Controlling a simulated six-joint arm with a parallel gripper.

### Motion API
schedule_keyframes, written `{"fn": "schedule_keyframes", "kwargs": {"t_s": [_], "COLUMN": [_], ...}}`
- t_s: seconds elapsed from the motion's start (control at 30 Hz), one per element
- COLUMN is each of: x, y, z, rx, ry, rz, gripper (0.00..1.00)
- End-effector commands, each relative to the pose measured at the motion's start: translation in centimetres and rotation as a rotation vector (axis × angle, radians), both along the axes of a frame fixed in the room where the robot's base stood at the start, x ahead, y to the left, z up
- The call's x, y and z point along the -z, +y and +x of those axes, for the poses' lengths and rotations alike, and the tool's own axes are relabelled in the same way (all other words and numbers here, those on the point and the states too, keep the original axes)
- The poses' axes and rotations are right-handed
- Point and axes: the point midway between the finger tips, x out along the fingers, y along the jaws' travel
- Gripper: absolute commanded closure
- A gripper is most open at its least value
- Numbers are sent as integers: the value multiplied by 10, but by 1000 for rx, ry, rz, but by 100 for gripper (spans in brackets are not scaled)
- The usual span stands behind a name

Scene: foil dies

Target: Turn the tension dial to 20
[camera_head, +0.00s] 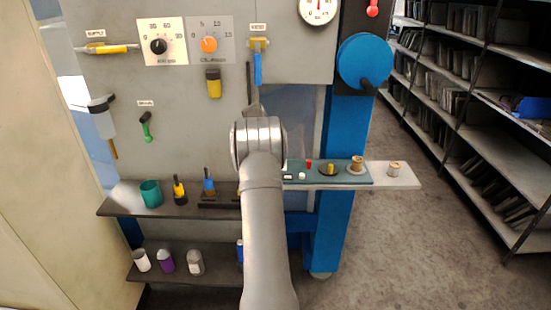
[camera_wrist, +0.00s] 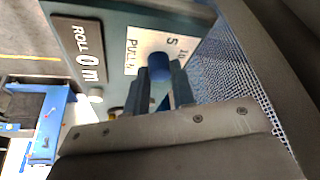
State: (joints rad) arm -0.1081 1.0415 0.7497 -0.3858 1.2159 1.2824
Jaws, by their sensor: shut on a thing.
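A blue dial knob (camera_wrist: 159,67) stands on a teal panel in the wrist view, in front of a white scale plate (camera_wrist: 145,48) marked PULL N. The figures 5 and 10 show on the plate; 20 and any pointer on the knob are not visible. My gripper (camera_wrist: 160,82) is shut on the blue knob, with a finger on either side of it. In the head view my arm hides my gripper and this knob; part of what looks like the teal panel (camera_head: 348,178) shows to the right of the arm.
A dark ROLL 0 m display (camera_wrist: 86,52) lies beside the scale plate. Above, the wall carries a black-knobbed dial (camera_head: 158,46) and an orange-knobbed dial (camera_head: 208,44). A blue crank wheel (camera_head: 362,60) is at upper right. A green cup (camera_head: 151,193) stands on the left shelf.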

Motion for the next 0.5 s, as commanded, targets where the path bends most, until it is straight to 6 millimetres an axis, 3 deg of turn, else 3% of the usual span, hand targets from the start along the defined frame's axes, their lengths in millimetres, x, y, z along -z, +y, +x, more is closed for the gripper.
{"fn": "schedule_keyframes", "kwargs": {"t_s": [0.13,0.17,0.27,0.5], "x": [1,1,1,0], "y": [0,0,0,0], "z": [0,0,0,0], "rx": [-1,-1,-1,-1], "ry": [2,2,1,1], "rz": [0,0,1,1], "gripper": [100,75,56,56]}}
